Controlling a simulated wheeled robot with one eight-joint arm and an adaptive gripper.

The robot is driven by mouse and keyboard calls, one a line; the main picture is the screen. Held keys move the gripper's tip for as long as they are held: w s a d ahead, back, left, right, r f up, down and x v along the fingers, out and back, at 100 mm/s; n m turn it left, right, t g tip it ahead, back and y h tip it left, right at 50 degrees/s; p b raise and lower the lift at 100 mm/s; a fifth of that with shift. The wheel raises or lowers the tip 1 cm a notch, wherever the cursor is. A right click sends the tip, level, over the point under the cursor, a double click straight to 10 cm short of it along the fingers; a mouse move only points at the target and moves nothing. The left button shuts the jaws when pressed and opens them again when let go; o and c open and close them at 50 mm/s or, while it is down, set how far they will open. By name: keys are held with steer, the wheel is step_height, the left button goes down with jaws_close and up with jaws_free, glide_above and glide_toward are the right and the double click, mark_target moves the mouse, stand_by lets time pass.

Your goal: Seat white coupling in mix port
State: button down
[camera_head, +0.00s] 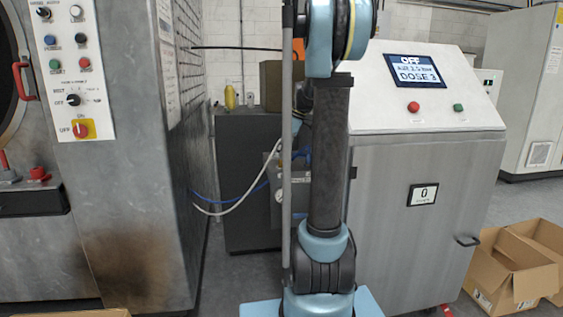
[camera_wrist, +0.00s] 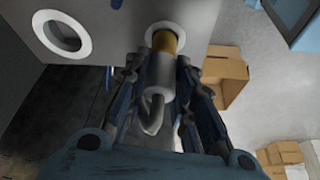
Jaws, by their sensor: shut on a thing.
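In the wrist view my gripper (camera_wrist: 162,66) is shut on the white coupling (camera_wrist: 160,78), a pale grey-white cylinder with a bent tail curving down on its near side. A brass-coloured section (camera_wrist: 167,42) shows beyond the fingertips, in line with the coupling. It lies inside a white-ringed round port (camera_wrist: 153,32) on a grey panel; how deep it sits I cannot tell. A second white-ringed port (camera_wrist: 83,42) to the left has nothing in it. In the head view my gripper, the coupling and the ports do not show.
In the head view a steel cabinet (camera_head: 411,230) has a screen (camera_head: 415,72) reading OFF and DOSE 3. A large washer (camera_head: 120,200) stands left. A white hose (camera_head: 235,207) and blue hose (camera_head: 222,199) hang between them. Cardboard boxes (camera_head: 510,283) sit on the floor right.

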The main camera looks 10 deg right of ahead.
steer(key=shift+f, duration=1.6)
steer(key=c, duration=1.3)
jaws_free()
steer(key=shift+c, duration=0.2)
steer(key=w+v, duration=0.1)
steer(key=v, duration=0.6)
steer(key=s+a+f+m+h, duration=0.1)
steer(key=s+m, duration=0.1)
steer(key=s, duration=0.4)
steer(key=s+a+f+m, duration=0.1)
steer(key=s+a+m, duration=0.1)
steer(key=s, duration=0.3)
steer(key=s+f+m+h, duration=0.1)
steer(key=s+f+m, duration=0.4)
steer(key=s+f, duration=0.4)
steer(key=s+f+m+t+h, duration=0.1)
steer(key=s+f+m, duration=0.5)
steer(key=s, duration=0.9)
step_height(320, 180, down, 3)
steer(key=shift+d+f+h, duration=0.1)
steer(key=shift+d+h, duration=0.1)
steer(key=shift+h, duration=0.5)
